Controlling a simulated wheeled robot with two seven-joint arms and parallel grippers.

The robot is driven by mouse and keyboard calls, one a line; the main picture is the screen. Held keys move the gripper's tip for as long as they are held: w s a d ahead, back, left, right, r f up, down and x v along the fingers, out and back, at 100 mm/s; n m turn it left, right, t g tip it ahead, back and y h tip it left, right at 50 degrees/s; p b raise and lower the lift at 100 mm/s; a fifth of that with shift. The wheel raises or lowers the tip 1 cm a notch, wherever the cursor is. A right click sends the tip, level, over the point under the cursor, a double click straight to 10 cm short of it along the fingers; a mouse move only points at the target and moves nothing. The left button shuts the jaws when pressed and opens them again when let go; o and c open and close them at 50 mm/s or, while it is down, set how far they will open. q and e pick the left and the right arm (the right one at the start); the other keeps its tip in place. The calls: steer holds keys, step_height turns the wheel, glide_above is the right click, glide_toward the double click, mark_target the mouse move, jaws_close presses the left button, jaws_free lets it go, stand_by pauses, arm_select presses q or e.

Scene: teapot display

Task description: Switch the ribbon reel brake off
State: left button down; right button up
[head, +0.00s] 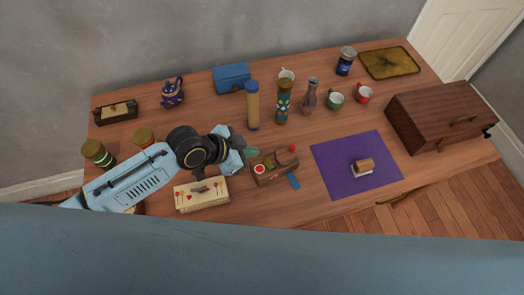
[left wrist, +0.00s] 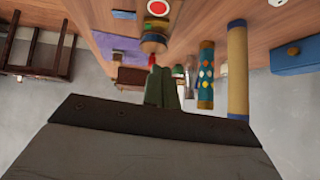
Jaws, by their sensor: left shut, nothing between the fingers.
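The ribbon reel (head: 275,168) is a small brown wooden unit at the front middle of the table. It has a round red disc with a pale rim (head: 259,169) at its left, a red knob (head: 292,148) at its far right, and a blue strip (head: 293,181) in front. I cannot tell which part is the brake. My left gripper (head: 252,151) is shut and empty, just beyond the reel's left end. In the left wrist view its greenish fingertips (left wrist: 160,85) are together, close to the reel (left wrist: 152,44); contact is unclear. My right gripper is out of view.
A cream box with cutlery pictures (head: 202,195) lies beneath my left forearm. A tan cylinder (head: 252,106) and a patterned cylinder (head: 283,102) stand behind the reel. A purple mat (head: 335,177) with a small block lies to the right.

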arm_select(q)
steer(key=v, duration=0.5)
steer(key=shift+w+a, duration=0.2)
steer(key=shift+w, duration=0.1)
